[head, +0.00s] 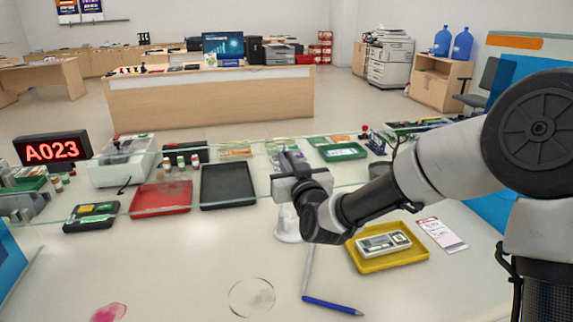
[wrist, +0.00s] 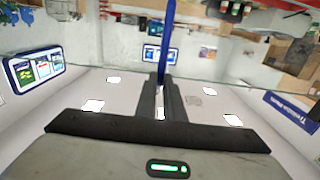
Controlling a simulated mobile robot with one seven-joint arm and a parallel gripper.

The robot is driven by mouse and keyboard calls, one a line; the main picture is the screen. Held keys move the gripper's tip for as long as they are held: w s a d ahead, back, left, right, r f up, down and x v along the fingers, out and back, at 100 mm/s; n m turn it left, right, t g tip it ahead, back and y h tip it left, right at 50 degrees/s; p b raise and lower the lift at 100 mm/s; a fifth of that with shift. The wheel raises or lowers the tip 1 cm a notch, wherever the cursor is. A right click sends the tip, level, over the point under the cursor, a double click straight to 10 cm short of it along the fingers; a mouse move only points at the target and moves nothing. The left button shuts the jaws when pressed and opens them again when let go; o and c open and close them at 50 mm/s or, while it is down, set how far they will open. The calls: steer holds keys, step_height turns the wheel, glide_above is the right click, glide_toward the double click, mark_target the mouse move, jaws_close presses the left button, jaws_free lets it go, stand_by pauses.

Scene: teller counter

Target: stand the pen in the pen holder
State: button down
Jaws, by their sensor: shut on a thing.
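My gripper (head: 288,165) is out over the counter, beyond the glass edge in the head view. In the wrist view its two dark fingers (wrist: 160,98) are shut on a blue pen (wrist: 168,40), which runs from the fingertips to the top edge of the picture. The held pen is hidden in the head view. A white rounded stand (head: 286,230), which looks like the pen holder, is on the counter just below my gripper. My wrist hides its upper part, so I cannot tell whether the pen touches it.
Another blue pen (head: 333,305) lies on the near counter. A yellow tray (head: 388,262) with a grey device is to the right, beside a tag (head: 441,235). Black (head: 228,190) and red (head: 161,196) trays lie left. A clear glass panel crosses the counter.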

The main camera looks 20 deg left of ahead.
step_height(320, 180, down, 11)
steer(key=b, duration=0.5)
steer(key=shift+r, duration=0.15)
stand_by(0.4)
steer(key=shift+d, duration=0.1)
steer(key=c, duration=1.8)
jaws_free()
